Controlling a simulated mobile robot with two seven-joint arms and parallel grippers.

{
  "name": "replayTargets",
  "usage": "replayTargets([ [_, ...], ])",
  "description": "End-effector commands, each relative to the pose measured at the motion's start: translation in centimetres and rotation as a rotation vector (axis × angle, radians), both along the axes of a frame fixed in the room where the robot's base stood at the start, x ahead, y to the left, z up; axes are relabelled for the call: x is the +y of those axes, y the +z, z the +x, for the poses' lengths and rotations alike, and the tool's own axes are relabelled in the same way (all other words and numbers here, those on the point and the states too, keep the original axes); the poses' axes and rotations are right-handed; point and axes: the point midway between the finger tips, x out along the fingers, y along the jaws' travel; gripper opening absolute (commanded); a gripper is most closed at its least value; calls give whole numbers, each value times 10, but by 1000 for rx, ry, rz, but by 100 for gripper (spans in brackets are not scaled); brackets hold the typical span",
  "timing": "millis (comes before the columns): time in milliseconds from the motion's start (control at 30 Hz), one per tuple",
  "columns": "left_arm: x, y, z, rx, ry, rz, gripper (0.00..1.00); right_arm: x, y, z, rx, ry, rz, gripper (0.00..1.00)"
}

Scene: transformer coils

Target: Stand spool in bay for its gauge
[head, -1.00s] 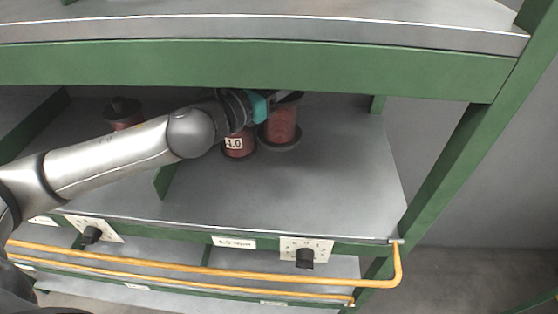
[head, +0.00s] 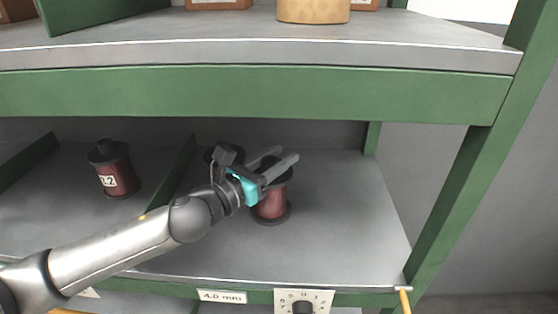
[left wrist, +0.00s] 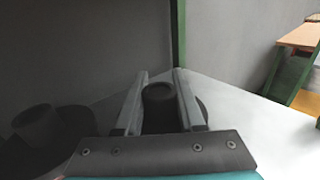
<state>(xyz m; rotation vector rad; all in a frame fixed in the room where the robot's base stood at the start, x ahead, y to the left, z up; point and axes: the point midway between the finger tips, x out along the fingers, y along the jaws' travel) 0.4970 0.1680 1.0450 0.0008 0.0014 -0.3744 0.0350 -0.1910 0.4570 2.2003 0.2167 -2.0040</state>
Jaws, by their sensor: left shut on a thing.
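A dark-red spool (head: 271,204) with black flanges stands upright on the grey shelf, in the bay whose front label (head: 221,296) reads 4.0 mm. My left gripper (head: 285,158) is at its top, shut on it. In the left wrist view, the spool's black top knob (left wrist: 158,95) sits between the two fingers. A second spool (head: 222,152) stands just to the left, mostly hidden behind my gripper in the head view; its dark top also shows in the left wrist view (left wrist: 42,125). My right gripper is not in view.
Another red spool (head: 114,177) with a white label stands in the bay to the left, past a green divider (head: 182,165). A green beam (head: 260,93) of the upper shelf runs above. The bay's right side is clear.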

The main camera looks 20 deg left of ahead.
Motion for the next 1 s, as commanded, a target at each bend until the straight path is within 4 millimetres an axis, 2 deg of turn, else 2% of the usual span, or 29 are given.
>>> replayTargets([
  [200,0,-1,0,-3,0,0,0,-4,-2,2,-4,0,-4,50],
  [233,0,-2,0,0,0,0,41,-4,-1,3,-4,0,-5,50],
  [467,0,-2,0,0,0,0,67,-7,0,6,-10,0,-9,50],
  [800,0,3,0,0,0,1,68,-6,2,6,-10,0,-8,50],
  [1000,7,-1,-15,3,1,1,68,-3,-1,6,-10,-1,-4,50],
])
